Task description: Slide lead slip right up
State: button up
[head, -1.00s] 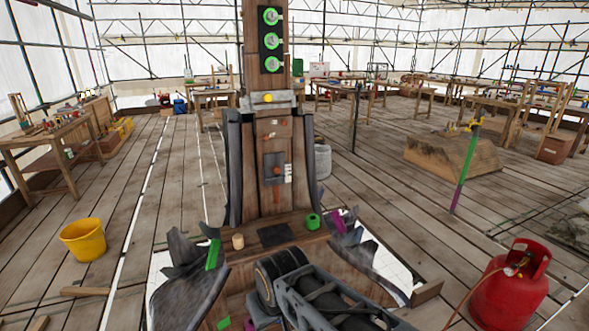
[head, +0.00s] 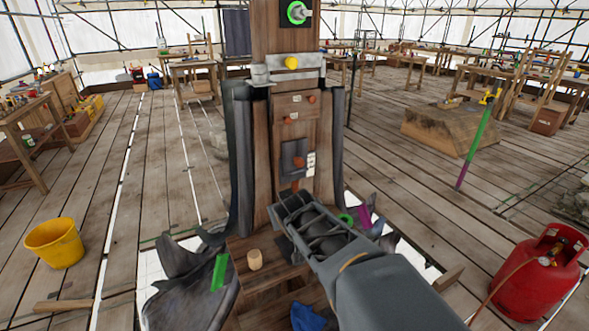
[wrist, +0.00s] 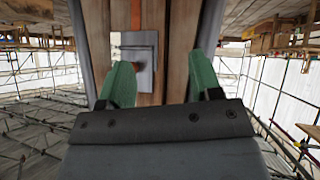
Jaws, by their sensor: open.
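The lead slip appears to be the grey plate (head: 293,158) on the front of the wooden post (head: 262,130). It has a reddish knob on it and a pale tag at its right. In the wrist view a grey plate (wrist: 147,78) with a paler square shows between and beyond the fingers. My gripper (wrist: 160,82) is open, with its two green fingers apart and nothing between them. In the head view my gripper (head: 283,205) is just below the plate, in front of the post. Its fingertips are hard to make out there.
Dark curved lead sheets (head: 238,165) flank the post. A wooden cup (head: 254,260), a green roll (head: 346,219) and a blue cloth (head: 308,317) are around the base. A yellow bucket (head: 55,243) stands left, a red gas bottle (head: 527,272) right.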

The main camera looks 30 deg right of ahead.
jog(key=w+d+t+h+b, duration=0.2)
jog(key=w+d+t+b, duration=0.15)
jog(key=d, duration=0.45)
jog(key=n+t+y+b, duration=0.3)
jog(key=n+t+y, duration=0.1)
jog(key=t, duration=0.1)
send_near(300, 164)
jog(key=w, duration=0.3)
jog(key=w+d, duration=0.1)
jog(key=w, duration=0.3)
jog(key=w+b, duration=0.1)
jog(key=w, duration=0.3)
jog(key=shift+d+r, duration=0.1)
jog(key=shift+d, duration=0.2)
jog(key=shift+c, duration=0.2)
grip_shut()
